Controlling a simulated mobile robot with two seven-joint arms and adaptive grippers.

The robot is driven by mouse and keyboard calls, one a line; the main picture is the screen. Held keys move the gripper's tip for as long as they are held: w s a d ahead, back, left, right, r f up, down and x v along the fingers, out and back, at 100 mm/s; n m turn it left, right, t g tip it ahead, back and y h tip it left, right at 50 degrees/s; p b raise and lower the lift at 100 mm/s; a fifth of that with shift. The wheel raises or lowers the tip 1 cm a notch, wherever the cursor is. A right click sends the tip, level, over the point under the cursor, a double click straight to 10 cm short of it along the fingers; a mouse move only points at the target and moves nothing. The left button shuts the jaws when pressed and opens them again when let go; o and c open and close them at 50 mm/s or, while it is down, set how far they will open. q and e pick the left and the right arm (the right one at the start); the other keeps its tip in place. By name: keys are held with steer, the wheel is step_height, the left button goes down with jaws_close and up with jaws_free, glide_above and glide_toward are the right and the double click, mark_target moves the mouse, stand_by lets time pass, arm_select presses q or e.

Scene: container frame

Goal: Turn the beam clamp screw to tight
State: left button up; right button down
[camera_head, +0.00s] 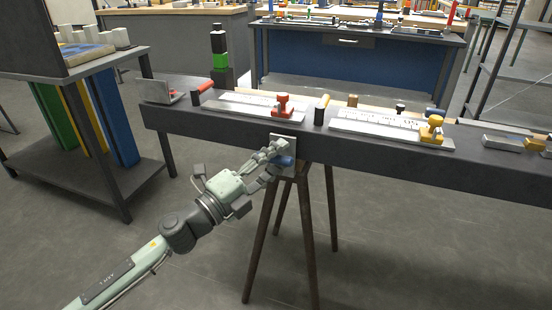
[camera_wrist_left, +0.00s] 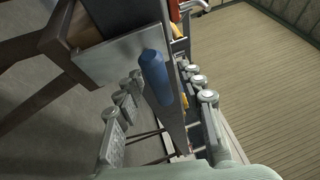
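The beam clamp screw has a blue rounded handle (camera_head: 285,161) and sits on a light metal plate (camera_head: 289,142) on the front face of the dark beam (camera_head: 220,128). In the left wrist view, the blue handle (camera_wrist_left: 155,77) stands out from the plate (camera_wrist_left: 118,57). My left gripper (camera_head: 272,157) is at the handle. In the left wrist view, its fingers (camera_wrist_left: 163,80) are spread, one on each side of the handle, with gaps showing. I cannot tell how deep the handle sits between them. My right gripper is not in view.
On the beam lie white rulers with a red clamp (camera_head: 283,105) and a yellow clamp (camera_head: 432,129). A brown trestle leg (camera_head: 261,235) stands below the plate. A dark shelf table (camera_head: 75,165) is at the left. The floor in front is clear.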

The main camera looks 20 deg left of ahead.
arm_select(q)
steer(key=v, duration=1.2)
steer(key=a+f+n+g+y, duration=0.2)
steer(key=a+f+n+y, duration=0.25)
steer(key=f, duration=0.45)
steer(key=a+f+n+g+y, duration=0.1)
steer(key=a+f+n+y, duration=0.25)
steer(key=f+n, duration=0.45)
steer(key=a+f+n+g+y, duration=0.2)
steer(key=a+f+n+y, duration=0.2)
steer(key=f, duration=0.7)
steer(key=s+d+f+n+g, duration=0.3)
steer(key=s+f+g, duration=0.2)
steer(key=s+f, duration=0.4)
steer(key=s+d+f+n+g+h, duration=0.1)
steer(key=s+d+f+n+g, duration=0.2)
steer(key=s+f, duration=0.7)
step_height(320, 180, down, 3)
steer(key=shift+r+g, duration=0.15)
steer(key=shift+g, duration=0.95)
steer(key=shift+s, duration=0.15)
